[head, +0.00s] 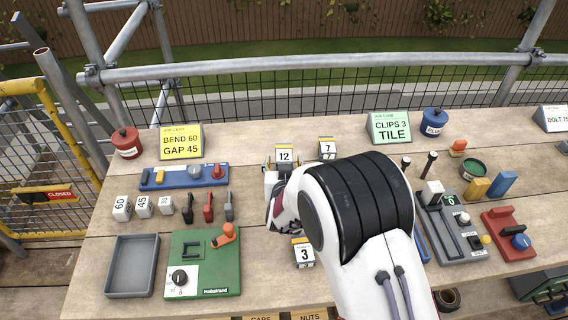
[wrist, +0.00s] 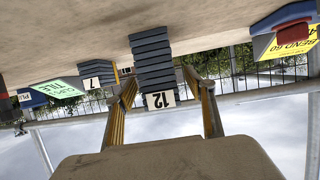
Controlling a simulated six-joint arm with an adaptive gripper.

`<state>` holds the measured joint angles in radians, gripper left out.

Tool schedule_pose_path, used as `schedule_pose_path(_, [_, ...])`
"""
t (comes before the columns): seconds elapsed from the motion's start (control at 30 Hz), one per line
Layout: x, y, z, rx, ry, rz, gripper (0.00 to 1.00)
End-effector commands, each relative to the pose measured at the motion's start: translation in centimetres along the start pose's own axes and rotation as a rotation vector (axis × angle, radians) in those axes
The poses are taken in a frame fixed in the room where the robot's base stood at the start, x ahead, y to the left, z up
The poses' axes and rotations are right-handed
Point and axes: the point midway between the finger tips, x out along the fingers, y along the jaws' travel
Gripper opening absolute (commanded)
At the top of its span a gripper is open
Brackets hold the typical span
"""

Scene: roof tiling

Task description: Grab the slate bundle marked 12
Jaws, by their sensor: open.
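The slate bundle marked 12 (head: 284,156) stands on the bench behind my arm in the head view, mostly hidden below its white label. In the wrist view, which is upside down, the bundle (wrist: 151,55) is a stack of dark grey slates with the label 12 at one end. My gripper (wrist: 165,85) is open, with one yellowish finger on each side of the labelled end. I cannot tell whether either finger touches the stack. In the head view the gripper is largely hidden behind my wrist.
The bundle marked 7 (head: 328,149) stands close to the right of 12, and the bundle marked 3 (head: 303,252) stands nearer the front. A yellow job card (head: 181,142) and a green job card (head: 389,127) stand at the back. A green board (head: 205,262) lies front left.

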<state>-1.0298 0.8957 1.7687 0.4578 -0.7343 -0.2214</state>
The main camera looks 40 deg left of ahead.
Motion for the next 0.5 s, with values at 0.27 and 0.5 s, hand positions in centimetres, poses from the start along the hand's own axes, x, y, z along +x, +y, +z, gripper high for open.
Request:
schedule_pose_path(0.27, [1.7,0.0,0.0,0.0,0.0,-0.001,0.54])
schedule_pose_path(0.5, [1.8,0.0,0.0,0.0,0.0,-0.001,0.54])
